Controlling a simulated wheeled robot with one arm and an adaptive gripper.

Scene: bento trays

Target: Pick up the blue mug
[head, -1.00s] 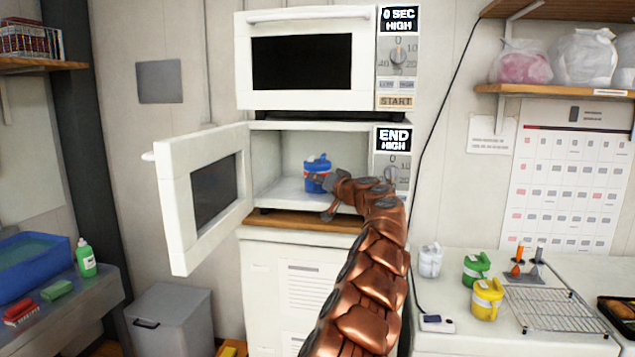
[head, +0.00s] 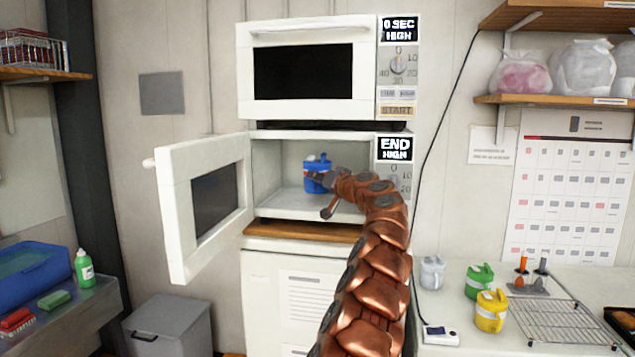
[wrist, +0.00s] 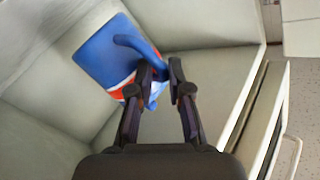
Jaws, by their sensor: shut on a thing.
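In the head view my gripper (head: 326,195) reaches into the microwave from the right and covers the mug's lower right side. I cannot tell whether the mug touches the microwave floor.
The microwave door (head: 178,215) stands open to the left. A closed microwave (head: 245,70) sits above. A sink counter is at left.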

